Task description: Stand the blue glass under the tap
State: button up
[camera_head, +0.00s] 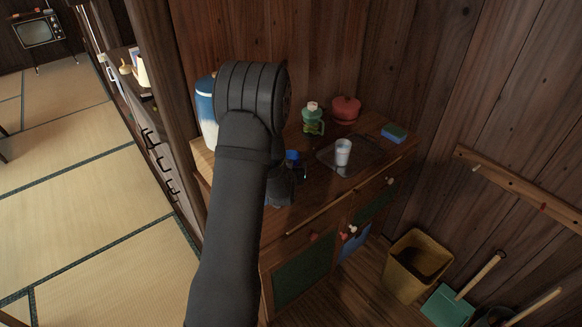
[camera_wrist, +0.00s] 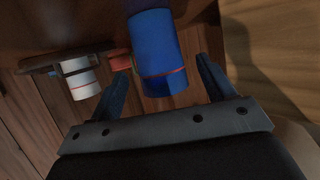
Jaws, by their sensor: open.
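The blue glass (camera_head: 292,157) stands on the wooden cabinet top (camera_head: 322,192), partly hidden by my arm in the head view. In the wrist view the blue glass (camera_wrist: 156,45) has a thin red line and lies between my two fingers. My gripper (camera_wrist: 161,66) is open, with a finger on each side of the glass; contact cannot be told. A blue and white container (camera_head: 206,108) stands at the cabinet's left end, largely hidden behind my arm. No tap can be made out.
A tray (camera_head: 373,163) with a white cup (camera_head: 343,152) is right of the glass. Behind are a green container (camera_head: 313,124) and a red pot (camera_head: 346,108). A blue-green sponge (camera_head: 394,132) lies at the right. A yellow bin (camera_head: 415,265) stands on the floor.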

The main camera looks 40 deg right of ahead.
aim_at(292, 158)
jog(key=shift+r+x, duration=0.25)
jog(key=shift+x, duration=1.05)
jog(key=shift+r+x, duration=0.2)
jog(key=shift+x, duration=1.15)
jog(key=shift+w+d, duration=0.15)
jog(key=c, duration=1.2)
